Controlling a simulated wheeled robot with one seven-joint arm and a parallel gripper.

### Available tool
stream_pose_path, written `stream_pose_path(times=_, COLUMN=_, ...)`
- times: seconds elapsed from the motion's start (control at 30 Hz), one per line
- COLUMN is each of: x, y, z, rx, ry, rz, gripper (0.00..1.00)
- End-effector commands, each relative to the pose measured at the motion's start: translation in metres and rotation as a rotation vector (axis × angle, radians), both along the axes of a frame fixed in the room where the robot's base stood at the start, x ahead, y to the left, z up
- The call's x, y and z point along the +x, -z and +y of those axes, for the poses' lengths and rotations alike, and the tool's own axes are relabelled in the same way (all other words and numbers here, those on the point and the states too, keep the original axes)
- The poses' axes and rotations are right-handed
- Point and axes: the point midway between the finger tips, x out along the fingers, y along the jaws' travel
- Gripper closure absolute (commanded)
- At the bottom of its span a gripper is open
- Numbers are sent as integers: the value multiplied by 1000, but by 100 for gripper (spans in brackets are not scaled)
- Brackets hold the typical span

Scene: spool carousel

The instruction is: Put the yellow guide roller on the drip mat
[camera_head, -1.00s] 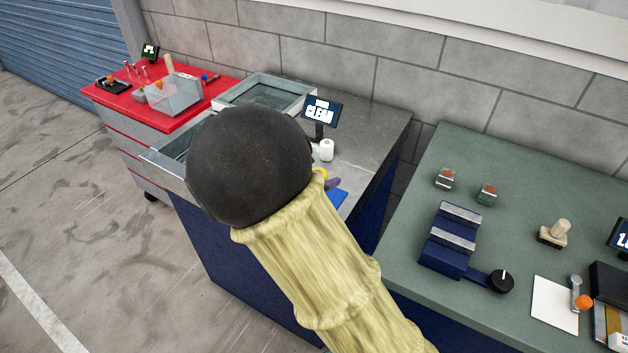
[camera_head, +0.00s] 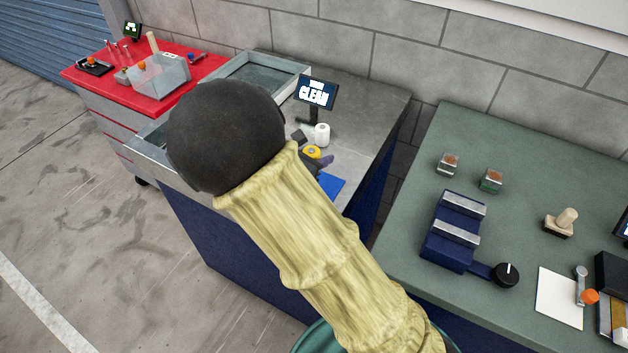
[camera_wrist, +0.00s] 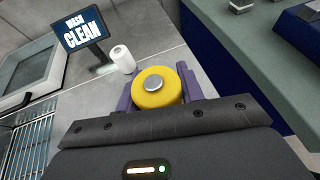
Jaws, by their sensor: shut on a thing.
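The yellow guide roller (camera_wrist: 155,90) has a round metal centre and sits between the purple fingers of my gripper (camera_wrist: 158,84), which is shut on it. In the head view the roller (camera_head: 312,152) shows just past my arm, over the grey wash bench, with a purple finger (camera_head: 326,161) beside it. I cannot tell how far it is above the bench top. A flat blue piece (camera_head: 331,185) lies near the bench's right edge, partly behind my arm; it may be the drip mat, but I cannot be sure.
A white roll (camera_head: 322,134) stands beyond the roller, before the "WASH CLEAN" screen (camera_head: 316,92). A metal basin (camera_head: 262,73) is at the back left. A green bench (camera_head: 400,230) with a blue vise-like block (camera_head: 454,232) stands to the right, across a gap.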

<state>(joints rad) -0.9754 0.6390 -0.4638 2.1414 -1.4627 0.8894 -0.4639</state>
Motion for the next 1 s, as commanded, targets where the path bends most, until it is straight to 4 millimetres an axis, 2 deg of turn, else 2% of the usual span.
stream_pose_path(times=0.1, x=0, y=24, z=0, rx=-5, ry=0, rz=4, gripper=95)
stream_pose_path(times=0.2, x=0, y=34, z=-1, rx=-3, ry=1, rz=1, gripper=95)
stream_pose_path(times=0.57, x=0, y=38, z=3, rx=-1, ry=-6, rz=1, gripper=95)
stream_pose_path(times=0.8, x=-1, y=68, z=3, rx=-2, ry=-7, rz=2, gripper=95)
stream_pose_path(times=1.0, x=0, y=74, z=3, rx=2, ry=-6, rz=0, gripper=95)
